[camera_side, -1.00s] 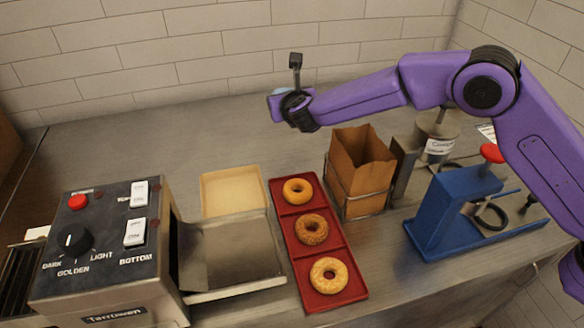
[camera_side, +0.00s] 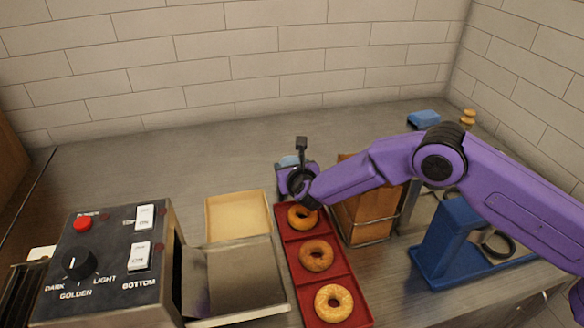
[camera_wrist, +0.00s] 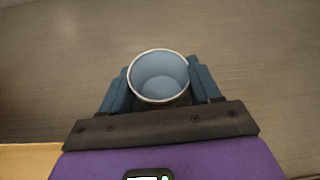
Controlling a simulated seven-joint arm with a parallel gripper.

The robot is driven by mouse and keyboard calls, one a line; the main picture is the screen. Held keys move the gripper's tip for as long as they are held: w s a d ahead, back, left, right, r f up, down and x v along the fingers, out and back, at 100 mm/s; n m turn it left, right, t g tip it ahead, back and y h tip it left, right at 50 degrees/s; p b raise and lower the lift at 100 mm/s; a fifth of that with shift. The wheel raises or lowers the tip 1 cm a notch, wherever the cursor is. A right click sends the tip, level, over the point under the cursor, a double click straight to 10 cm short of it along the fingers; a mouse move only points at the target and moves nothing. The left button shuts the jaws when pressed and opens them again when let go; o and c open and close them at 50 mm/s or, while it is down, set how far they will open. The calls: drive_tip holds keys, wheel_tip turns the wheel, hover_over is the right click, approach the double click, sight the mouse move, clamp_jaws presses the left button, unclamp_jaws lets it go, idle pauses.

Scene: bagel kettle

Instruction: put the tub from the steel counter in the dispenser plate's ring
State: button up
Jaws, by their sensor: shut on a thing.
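The tub (camera_wrist: 160,72) is a round cup with a blue-grey inside and a pale rim. In the wrist view it sits upright between the two blue fingers of my gripper (camera_wrist: 161,88), which is shut on it. In the side view my gripper (camera_side: 290,172) is over the counter, behind the far end of the red tray, and the tub is mostly hidden there. A dark ring (camera_side: 497,244) shows at the right beside a blue stand (camera_side: 450,238). I cannot tell whether it is the dispenser plate's ring; my arm covers much of that area.
The red tray (camera_side: 311,232) holds three bagels. A brown paper bag (camera_side: 367,215) in a wire holder stands right of it. A shallow tan box (camera_side: 238,217) and a toaster (camera_side: 105,262) are to the left. The back of the steel counter (camera_side: 190,165) is mostly clear.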

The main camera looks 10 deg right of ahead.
drive_tip(key=shift+f, duration=0.2)
drive_tip(key=o, duration=1)
drive_tip(key=shift+r, duration=0.2)
drive_tip(key=shift+o, duration=0.4)
drive_tip(key=v, duration=1.2)
drive_tip(key=shift+d, duration=0.1)
